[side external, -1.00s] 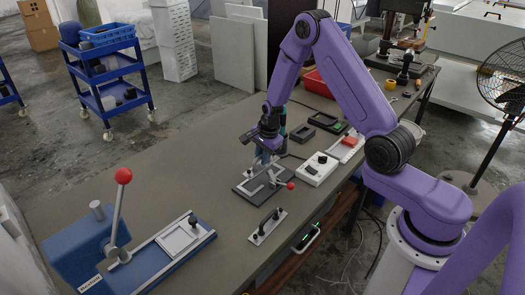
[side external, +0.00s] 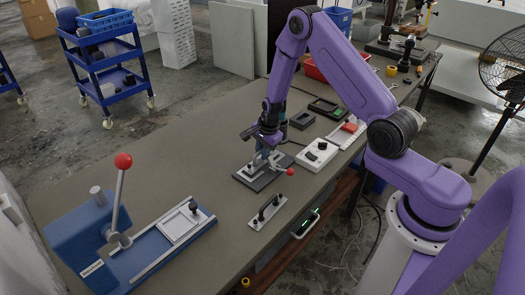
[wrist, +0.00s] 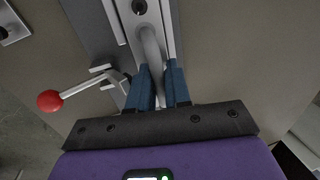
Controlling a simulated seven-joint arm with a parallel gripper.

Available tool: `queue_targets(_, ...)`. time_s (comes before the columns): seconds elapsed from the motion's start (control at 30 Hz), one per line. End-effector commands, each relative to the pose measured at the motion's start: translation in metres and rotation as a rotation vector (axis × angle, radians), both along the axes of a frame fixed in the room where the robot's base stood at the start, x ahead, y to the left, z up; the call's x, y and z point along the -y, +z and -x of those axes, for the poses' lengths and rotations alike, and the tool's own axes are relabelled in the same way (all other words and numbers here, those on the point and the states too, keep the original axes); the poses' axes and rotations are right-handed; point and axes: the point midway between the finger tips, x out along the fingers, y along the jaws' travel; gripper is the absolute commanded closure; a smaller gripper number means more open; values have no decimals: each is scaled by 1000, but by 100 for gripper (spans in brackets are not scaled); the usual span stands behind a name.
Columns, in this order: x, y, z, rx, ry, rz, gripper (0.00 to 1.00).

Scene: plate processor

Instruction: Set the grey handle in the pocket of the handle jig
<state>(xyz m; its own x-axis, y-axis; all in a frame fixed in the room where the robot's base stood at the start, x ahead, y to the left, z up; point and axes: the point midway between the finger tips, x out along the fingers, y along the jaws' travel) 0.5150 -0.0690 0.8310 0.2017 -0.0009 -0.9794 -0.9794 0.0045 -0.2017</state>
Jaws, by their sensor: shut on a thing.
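The handle jig (side external: 250,178) is a dark plate with grey metal parts and a red-balled lever on the table, below my gripper (side external: 264,158). In the wrist view, the blue fingers of my gripper (wrist: 158,92) are shut on the grey handle (wrist: 150,45), a curved bar. The handle runs lengthwise over the jig's light metal channel (wrist: 115,20), between its side rails. A dark hole shows near its far end. Its near end is hidden by the fingers, and I cannot tell whether it is fully down in the pocket. The jig's red ball (wrist: 50,100) is left of the fingers.
A plate with a dark handle (side external: 267,212) lies in front of the jig. A white control box (side external: 316,154) stands to the right and a blue lever press (side external: 85,235) at the left. Dark trays (side external: 302,120) are behind.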

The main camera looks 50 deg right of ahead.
Motion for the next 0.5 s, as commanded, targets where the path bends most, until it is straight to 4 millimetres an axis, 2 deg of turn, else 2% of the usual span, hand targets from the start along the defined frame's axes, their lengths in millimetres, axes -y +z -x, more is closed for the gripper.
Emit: queue_targets(0.5,0,-5,0,0,1,-1,100)
